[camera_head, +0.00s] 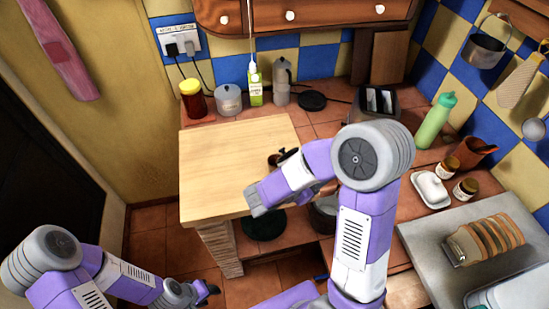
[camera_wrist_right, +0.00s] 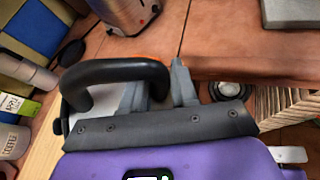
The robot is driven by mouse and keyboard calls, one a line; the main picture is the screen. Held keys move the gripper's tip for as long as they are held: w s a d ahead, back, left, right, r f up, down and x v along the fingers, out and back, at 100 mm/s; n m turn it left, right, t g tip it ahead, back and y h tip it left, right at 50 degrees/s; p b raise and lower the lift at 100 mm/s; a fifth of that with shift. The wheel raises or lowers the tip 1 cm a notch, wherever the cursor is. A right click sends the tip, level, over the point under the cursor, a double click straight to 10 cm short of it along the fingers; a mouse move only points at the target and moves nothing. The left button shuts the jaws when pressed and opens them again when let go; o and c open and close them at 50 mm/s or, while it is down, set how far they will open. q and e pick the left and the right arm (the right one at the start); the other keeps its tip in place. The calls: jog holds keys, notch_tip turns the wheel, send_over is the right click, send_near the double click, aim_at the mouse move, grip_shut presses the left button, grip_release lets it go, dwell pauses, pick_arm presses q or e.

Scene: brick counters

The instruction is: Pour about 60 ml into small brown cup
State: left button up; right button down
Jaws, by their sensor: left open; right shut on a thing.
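My right gripper (camera_wrist_right: 168,85) is shut on a black curved handle (camera_wrist_right: 112,70) in the right wrist view. The body of the handled vessel is mostly hidden; a pale part shows below the handle. In the head view my right arm reaches left over the wooden worktop (camera_head: 235,145), and a small dark and brown shape (camera_head: 276,160) shows by its hand. I cannot tell whether that is the held vessel or the small brown cup. My left gripper (camera_head: 209,290) is open and empty, low over the floor at the bottom left, away from the worktop.
A toaster (camera_head: 376,104) and green bottle (camera_head: 435,122) stand right. The worktop's left half is clear.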

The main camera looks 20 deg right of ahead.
jog(key=shift+w+r+p, duration=0.15)
jog(key=shift+r+p, duration=0.15)
jog(key=shift+p, duration=0.05)
jog(key=shift+w+a+r+n+g+h+p, duration=0.15)
jog(key=shift+w+r+n+g+p, duration=0.25)
jog(key=shift+p, duration=0.4)
jog(key=shift+w+a+r+n+g+h+p, duration=0.1)
jog(key=shift+r+n+p, duration=0.1)
jog(key=shift+r+p, duration=0.45)
jog(key=shift+w+a+r+n+g+h+p, duration=0.15)
jog(key=shift+w+r+n+g+p, duration=0.15)
jog(key=shift+p, duration=0.6)
dwell(1.6)
jog(key=f+b, duration=0.1)
jog(key=b, duration=0.1)
jog(key=s+f+m+t+b, duration=0.1)
jog(key=b, duration=0.1)
jog(key=f+b, duration=0.1)
jog(key=b, duration=0.1)
jog(key=shift+s+d+f+m+t+y, duration=0.25)
jog(key=shift+s+d+m+t+y, duration=0.05)
jog(key=shift+s+d+m, duration=0.1)
jog(key=shift+f, duration=0.1)
jog(key=shift+s, duration=0.15)
jog(key=shift+f+m+t+b, duration=0.25)
jog(key=shift+m+b, duration=0.25)
jog(key=shift+b, duration=0.45)
jog(key=shift+s+d+f+m+t+y+b, duration=0.15)
jog(key=shift+s+m+t+y+b, duration=0.25)
jog(key=shift+b, duration=0.65)
